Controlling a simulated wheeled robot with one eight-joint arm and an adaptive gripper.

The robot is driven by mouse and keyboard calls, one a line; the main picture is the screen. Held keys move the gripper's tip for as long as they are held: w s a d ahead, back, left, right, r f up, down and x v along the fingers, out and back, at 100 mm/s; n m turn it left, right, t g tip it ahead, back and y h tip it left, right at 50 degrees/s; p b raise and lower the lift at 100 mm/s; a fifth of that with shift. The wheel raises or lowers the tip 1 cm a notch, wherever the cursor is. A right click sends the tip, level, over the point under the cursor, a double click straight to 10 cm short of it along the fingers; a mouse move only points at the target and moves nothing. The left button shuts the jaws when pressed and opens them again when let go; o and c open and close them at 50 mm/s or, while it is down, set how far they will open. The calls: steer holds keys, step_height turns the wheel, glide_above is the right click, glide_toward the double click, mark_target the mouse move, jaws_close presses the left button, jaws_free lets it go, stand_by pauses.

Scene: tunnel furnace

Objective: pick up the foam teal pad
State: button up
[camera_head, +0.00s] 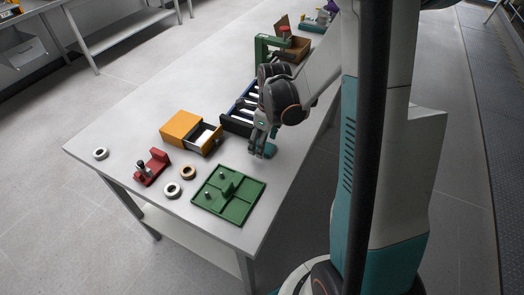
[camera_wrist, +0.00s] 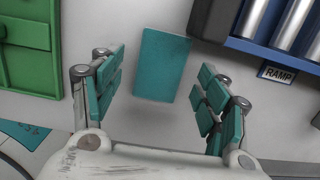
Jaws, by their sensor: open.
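The foam teal pad (camera_wrist: 161,65) is a flat teal rectangle lying on the light grey table. In the wrist view it shows ahead of and between the open fingers of my gripper (camera_wrist: 160,95), nearer the left finger, with nothing in the grip. In the head view my gripper (camera_head: 262,148) points down over the table, and the pad (camera_head: 270,151) shows partly beside the fingertips. The fingers have teal pads of their own, so the edge between pad and finger is hard to tell in the head view.
A green divided tray (camera_head: 245,207) lies in front. A dark roller ramp (camera_head: 238,122) stands behind, close to the pad; its blue edge (camera_wrist: 270,50) shows at upper right in the wrist view. An orange drawer box (camera_head: 182,126), a red fixture (camera_head: 154,165) and tape rolls (camera_head: 172,190) lie left.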

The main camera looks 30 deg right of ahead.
steer(key=shift+w+f, duration=0.1)
steer(key=shift+f, duration=0.55)
steer(key=shift+r, duration=0.1)
steer(key=shift+c, duration=0.5)
steer(key=c, duration=0.7)
